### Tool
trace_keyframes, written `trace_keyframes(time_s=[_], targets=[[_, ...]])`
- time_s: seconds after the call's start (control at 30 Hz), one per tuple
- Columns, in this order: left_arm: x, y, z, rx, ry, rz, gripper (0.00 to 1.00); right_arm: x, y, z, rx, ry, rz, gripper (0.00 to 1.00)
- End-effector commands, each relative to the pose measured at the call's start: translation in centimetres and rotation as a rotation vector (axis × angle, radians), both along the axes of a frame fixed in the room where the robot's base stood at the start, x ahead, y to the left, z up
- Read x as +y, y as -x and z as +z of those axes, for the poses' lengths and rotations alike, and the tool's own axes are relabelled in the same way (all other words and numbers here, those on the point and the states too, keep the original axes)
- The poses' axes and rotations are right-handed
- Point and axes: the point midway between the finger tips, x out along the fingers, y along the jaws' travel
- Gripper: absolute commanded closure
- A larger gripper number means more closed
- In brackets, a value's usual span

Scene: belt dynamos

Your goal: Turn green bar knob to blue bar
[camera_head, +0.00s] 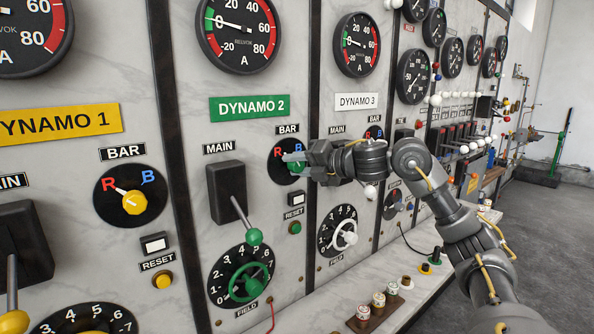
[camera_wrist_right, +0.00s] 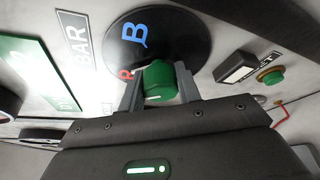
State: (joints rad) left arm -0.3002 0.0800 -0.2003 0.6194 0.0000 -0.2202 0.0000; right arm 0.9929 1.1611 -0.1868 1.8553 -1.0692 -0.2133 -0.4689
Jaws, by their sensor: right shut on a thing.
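The green bar knob (camera_wrist_right: 160,80) sits on a black dial (camera_wrist_right: 190,45) with a red R and a blue B (camera_wrist_right: 134,33). Only a little green of the knob shows there. In the right wrist view the fingers of my right gripper (camera_wrist_right: 160,90) stand on either side of the knob and are shut on it. A pale pointer tip seems to show by the R; most of the pointer is hidden. My left gripper is not in view.
The yellow bar knob (camera_head: 134,203) is at left. A marble ledge (camera_head: 345,292) with small parts runs below the panels.

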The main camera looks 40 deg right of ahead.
Motion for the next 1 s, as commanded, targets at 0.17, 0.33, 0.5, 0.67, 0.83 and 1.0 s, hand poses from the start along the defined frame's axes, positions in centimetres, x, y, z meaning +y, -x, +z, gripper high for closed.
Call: trace_keyframes(time_s=[0.17, 0.33, 0.5, 0.67, 0.83, 1.0], targets=[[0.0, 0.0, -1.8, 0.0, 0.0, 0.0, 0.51, -0.1, 0.0, -0.5, -0.004, -0.165, -0.001, 0.89], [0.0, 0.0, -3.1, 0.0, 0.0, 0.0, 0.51, -0.1, 0.0, -0.5, -0.008, -0.327, -0.001, 0.89], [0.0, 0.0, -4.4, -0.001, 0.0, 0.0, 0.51, 0.0, 0.0, -0.6, -0.011, -0.489, 0.0, 0.89], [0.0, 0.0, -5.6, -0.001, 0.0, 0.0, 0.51, 0.0, 0.0, -0.6, -0.013, -0.642, 0.001, 0.89], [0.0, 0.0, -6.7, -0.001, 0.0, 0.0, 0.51, 0.0, 0.0, -0.6, -0.017, -0.803, 0.0, 0.89], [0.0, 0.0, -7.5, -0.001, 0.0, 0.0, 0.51, 0.0, 0.0, -0.5, -0.021, -0.96, 0.0, 0.89]])
